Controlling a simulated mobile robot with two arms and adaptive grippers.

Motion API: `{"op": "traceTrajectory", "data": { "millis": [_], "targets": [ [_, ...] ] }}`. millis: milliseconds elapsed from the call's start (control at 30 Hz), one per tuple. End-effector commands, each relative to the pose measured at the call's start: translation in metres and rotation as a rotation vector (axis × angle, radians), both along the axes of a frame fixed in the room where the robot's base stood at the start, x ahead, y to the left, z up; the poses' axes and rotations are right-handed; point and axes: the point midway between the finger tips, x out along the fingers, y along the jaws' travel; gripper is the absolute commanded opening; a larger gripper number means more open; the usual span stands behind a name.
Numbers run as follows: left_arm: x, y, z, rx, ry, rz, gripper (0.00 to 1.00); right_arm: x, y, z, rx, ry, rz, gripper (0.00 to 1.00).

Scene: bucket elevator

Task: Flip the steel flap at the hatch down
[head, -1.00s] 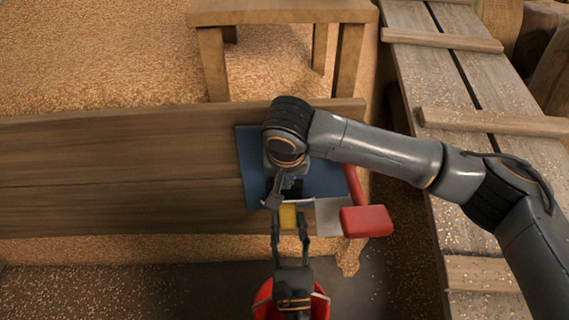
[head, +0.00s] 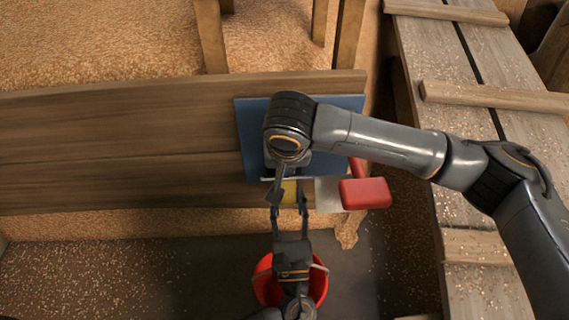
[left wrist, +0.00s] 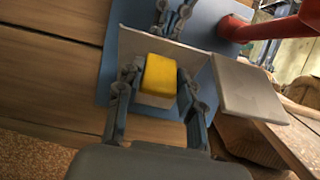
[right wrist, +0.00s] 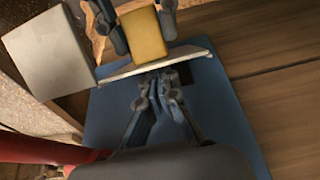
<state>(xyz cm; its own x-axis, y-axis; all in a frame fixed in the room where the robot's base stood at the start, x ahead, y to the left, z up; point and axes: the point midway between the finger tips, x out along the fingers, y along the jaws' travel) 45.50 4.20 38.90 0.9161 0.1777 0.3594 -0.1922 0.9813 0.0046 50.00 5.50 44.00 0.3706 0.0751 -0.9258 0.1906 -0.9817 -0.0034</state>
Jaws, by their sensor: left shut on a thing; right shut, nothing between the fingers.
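The steel flap (left wrist: 190,58) stands out from a blue hatch panel (head: 345,105) on a plank wall. It shows nearly edge-on in the head view (head: 308,179) and right wrist view (right wrist: 192,53). My left gripper (left wrist: 158,84) is shut on the yellow block, with one finger on each side. My right gripper (right wrist: 155,80) is shut and empty on the flap's other side, its tips close to the flap; contact is unclear. In the head view, my right wrist hides part of the panel.
A second pale steel plate (left wrist: 248,88) sits beside the flap, near a red lever with a block-shaped end (head: 365,193). A red bucket (head: 263,282) stands below my left gripper. A plank ramp (head: 425,130) runs along the right. Loose grain covers much of the ground.

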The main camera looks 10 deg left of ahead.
Motion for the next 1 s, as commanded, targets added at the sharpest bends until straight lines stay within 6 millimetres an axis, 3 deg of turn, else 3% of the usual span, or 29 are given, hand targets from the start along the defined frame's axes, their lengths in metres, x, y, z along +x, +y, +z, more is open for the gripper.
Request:
{"op": "traceTrajectory", "data": {
  "millis": [67,100,200,533,667,1000],
  "targets": [
    [0.004,0.002,0.002,-0.002,-0.002,0.003,0.0,-0.008,-0.001,-0.008,-0.012,0.024,0.008,0.0],
    [0.004,0.002,0.002,-0.002,-0.003,0.004,0.41,-0.008,-0.001,-0.008,-0.013,0.025,0.009,0.0],
    [0.004,0.002,0.003,-0.003,-0.006,0.004,0.6,-0.007,-0.001,-0.008,-0.012,0.022,0.007,0.0],
    [0.001,0.001,0.003,-0.004,-0.007,0.003,0.6,-0.004,0.0,-0.005,-0.008,0.015,0.004,0.0],
    [-0.009,-0.001,-0.002,-0.004,-0.004,0.003,0.6,-0.004,0.0,-0.004,-0.008,0.014,0.004,0.0],
    [-0.083,-0.016,-0.009,-0.005,-0.002,0.001,0.6,-0.004,0.0,-0.004,-0.006,0.013,0.004,0.0]
  ]
}}
